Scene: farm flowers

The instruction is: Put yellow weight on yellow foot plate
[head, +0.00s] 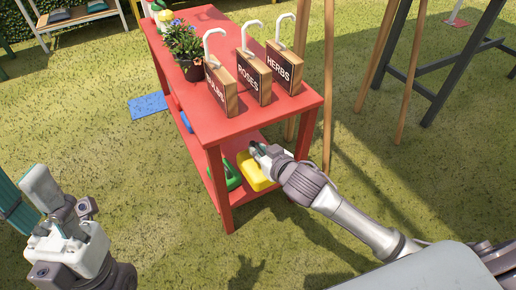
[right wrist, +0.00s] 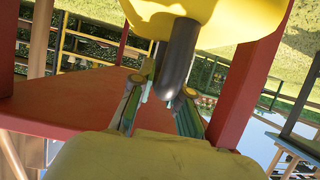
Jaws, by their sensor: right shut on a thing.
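The yellow weight (head: 254,172) is at the open end of the red table's lower shelf. It also shows large at the top of the right wrist view (right wrist: 225,22), with a dark curved handle (right wrist: 178,60). My right gripper (head: 258,150) is shut on this handle; its two fingers (right wrist: 160,112) stand on either side of it. I cannot tell whether the weight touches the shelf. My left gripper (head: 68,215) is low at the left, away from the table, and its jaw gap is unclear. I make out no yellow foot plate.
The red table (head: 218,128) carries a potted plant (head: 186,47) and several hooked wooden signs (head: 250,75). A green weight (head: 232,176) is on the lower shelf, left of the yellow one. A blue plate (head: 148,106) lies on the grass. Wooden poles (head: 328,90) stand at the right.

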